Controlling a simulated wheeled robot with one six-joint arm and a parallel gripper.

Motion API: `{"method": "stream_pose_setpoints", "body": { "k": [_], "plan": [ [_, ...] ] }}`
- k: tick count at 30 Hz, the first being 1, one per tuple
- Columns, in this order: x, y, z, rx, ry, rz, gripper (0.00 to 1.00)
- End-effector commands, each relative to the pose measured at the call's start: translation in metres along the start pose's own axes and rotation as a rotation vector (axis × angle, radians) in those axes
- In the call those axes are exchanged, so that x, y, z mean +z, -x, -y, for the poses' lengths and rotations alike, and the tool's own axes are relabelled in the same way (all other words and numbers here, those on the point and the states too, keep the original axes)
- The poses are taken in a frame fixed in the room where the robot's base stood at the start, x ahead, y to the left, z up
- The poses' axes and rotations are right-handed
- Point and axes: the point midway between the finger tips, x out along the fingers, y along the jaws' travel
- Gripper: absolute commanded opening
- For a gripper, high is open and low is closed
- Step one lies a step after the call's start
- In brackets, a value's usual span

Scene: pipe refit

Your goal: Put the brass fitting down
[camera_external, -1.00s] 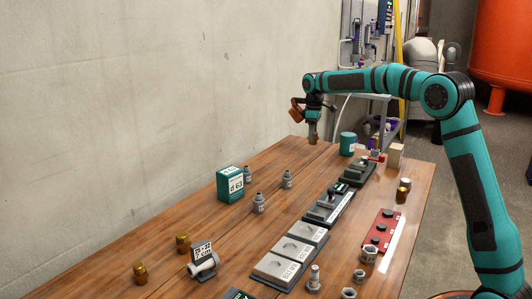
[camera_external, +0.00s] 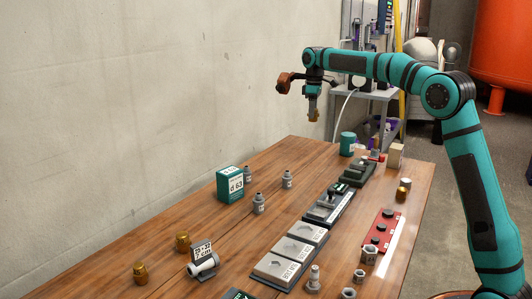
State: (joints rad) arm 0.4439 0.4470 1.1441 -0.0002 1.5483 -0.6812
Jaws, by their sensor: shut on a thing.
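My gripper (camera_external: 313,109) hangs from the teal arm above the far end of the wooden table. It is shut on a brass fitting (camera_external: 313,117), which hangs upright below the fingers, well clear of the table top. Two other brass fittings, one (camera_external: 183,242) and one (camera_external: 140,273), stand at the near left of the table. More brass shows in a small fitting (camera_external: 402,194) at the right edge.
The wooden table (camera_external: 180,222) carries a teal box (camera_external: 230,184), grey fittings (camera_external: 287,180), a row of grey plates (camera_external: 290,250), a red plate (camera_external: 382,230) and a teal cylinder (camera_external: 347,144). The table's far left part is bare. A concrete wall (camera_external: 150,90) runs behind.

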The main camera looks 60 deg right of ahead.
Motion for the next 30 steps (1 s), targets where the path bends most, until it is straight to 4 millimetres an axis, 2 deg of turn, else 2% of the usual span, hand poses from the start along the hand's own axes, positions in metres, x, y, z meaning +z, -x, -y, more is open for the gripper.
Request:
{"method": "stream_pose_setpoints", "body": {
  "k": [8,11,14,21,30],
  "plan": [
    [-0.036,-0.002,0.053,-0.002,0.116,0.001,0.15],
    [-0.053,-0.002,0.081,-0.001,0.176,0.001,0.15],
    [-0.072,-0.002,0.115,-0.001,0.250,0.001,0.15],
    [-0.114,-0.002,0.210,-0.001,0.445,0.000,0.15],
    [-0.149,-0.002,0.334,-0.001,0.689,0.000,0.15]
  ]
}}
